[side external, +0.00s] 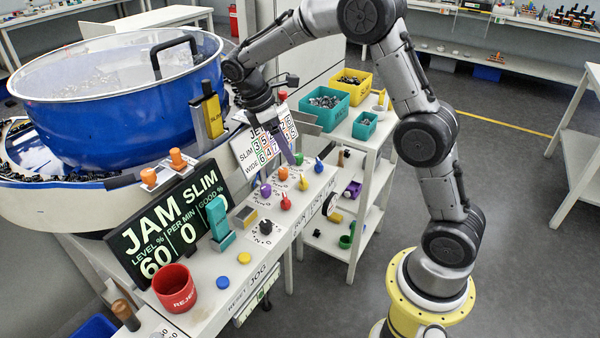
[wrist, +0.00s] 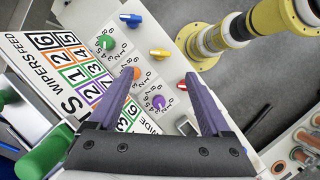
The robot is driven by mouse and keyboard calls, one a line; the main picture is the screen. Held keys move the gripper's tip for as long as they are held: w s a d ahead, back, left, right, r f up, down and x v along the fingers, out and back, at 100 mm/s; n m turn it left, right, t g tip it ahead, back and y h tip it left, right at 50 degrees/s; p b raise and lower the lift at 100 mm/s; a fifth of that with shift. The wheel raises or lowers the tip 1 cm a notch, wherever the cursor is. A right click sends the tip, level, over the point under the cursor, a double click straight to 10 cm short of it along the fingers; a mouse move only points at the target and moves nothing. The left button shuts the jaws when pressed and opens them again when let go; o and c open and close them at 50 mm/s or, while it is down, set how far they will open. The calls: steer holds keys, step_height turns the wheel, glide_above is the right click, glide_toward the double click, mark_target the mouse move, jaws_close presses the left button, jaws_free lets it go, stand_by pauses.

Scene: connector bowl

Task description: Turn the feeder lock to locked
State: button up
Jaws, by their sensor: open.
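The control panel (side external: 318,182) carries round green, orange and purple dials and three lever knobs: blue (side external: 319,165), yellow (side external: 304,183) and red (side external: 286,202). I cannot tell by its label which is the feeder lock; the edge lettering is too small to read. In the wrist view the blue knob (wrist: 130,19), yellow knob (wrist: 158,53) and red knob (wrist: 183,85) run diagonally down to the right. My gripper (wrist: 160,74) is open and empty above the panel. Its purple fingers frame the yellow knob and the purple dial (wrist: 158,101). The side view shows my gripper (side external: 291,158) over the dials.
A number chart (side external: 265,140) stands behind the dials. The blue bowl (side external: 120,90) is at left, with the JAM display (side external: 170,225) before it. A red cup (side external: 175,288) and teal block (side external: 220,225) stand on the near bench. Parts bins (side external: 325,105) sit on the shelf behind.

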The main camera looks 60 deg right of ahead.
mark_target(303, 177)
steer(key=x, duration=0.9)
steer(key=shift+s+d+f, duration=0.1)
steer(key=shift+s+f, duration=0.05)
steer(key=shift+f, duration=0.15)
jaws_close()
